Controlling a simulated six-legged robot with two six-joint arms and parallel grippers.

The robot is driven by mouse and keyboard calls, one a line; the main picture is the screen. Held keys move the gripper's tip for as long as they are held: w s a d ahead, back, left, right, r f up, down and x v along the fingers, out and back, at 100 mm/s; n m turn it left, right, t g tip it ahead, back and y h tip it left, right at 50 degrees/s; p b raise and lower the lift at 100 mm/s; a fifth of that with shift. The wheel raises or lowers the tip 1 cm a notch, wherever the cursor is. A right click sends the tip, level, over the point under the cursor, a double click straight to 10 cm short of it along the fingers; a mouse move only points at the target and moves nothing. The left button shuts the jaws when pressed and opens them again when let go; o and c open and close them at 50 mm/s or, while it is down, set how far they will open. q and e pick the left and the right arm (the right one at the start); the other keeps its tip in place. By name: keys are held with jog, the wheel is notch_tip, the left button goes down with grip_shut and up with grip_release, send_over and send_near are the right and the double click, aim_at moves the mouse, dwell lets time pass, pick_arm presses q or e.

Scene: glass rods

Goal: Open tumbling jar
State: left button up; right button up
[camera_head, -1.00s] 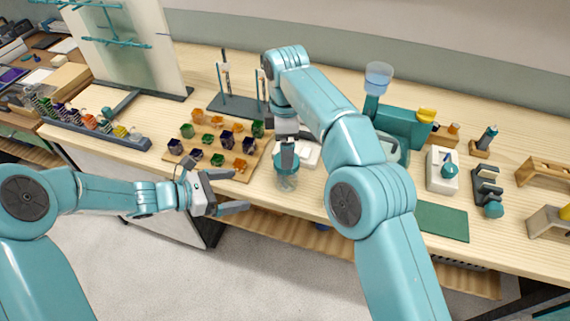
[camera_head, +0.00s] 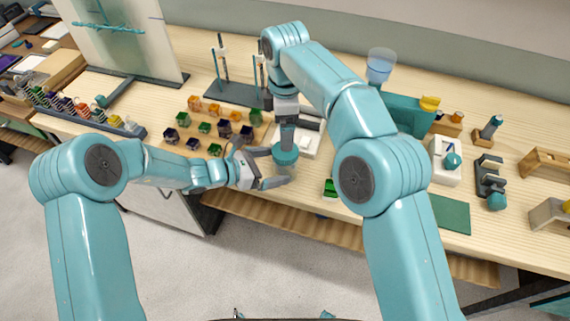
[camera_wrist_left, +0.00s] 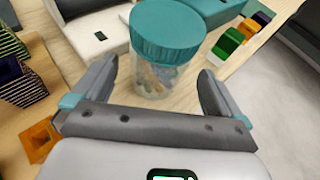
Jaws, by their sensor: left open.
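The jar has a teal lid (camera_head: 285,156) and a clear body (camera_head: 284,172), and stands upright on the bench near its front edge. In the left wrist view the lid (camera_wrist_left: 168,35) looks closed on the clear body (camera_wrist_left: 157,78), with small pieces inside. My left gripper (camera_head: 268,168) is open, its fingers spread on either side of the jar body with gaps visible. My right gripper (camera_head: 287,137) points down over the lid in the head view. Whether it touches the lid, and its jaw opening, cannot be told.
A board of coloured cubes (camera_head: 205,127) lies left of the jar. A white device (camera_head: 309,141) sits close behind it. A green block (camera_head: 330,187) is to its right. A rod stand (camera_head: 235,93) stands at the back. The bench's front edge is close.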

aim_at(285, 162)
pick_arm(q)
jog(key=x, duration=0.4)
jog(key=shift+w+d+f, duration=0.15)
jog(key=shift+w+d, duration=0.05)
pick_arm(e)
jog(key=shift+w, duration=0.15)
pick_arm(q)
jog(key=shift+s+d, duration=0.1)
jog(key=c, duration=1.2)
grip_shut()
pick_arm(e)
jog(key=m, duration=2.6)
jog(key=shift+a+r, duration=0.1)
jog(key=shift+r, duration=0.05)
jog(key=shift+f+m, duration=0.35)
jog(key=shift+m, duration=0.15)
notch_tip(285, 162, down, 8)
jog(key=shift+r, duration=0.15)
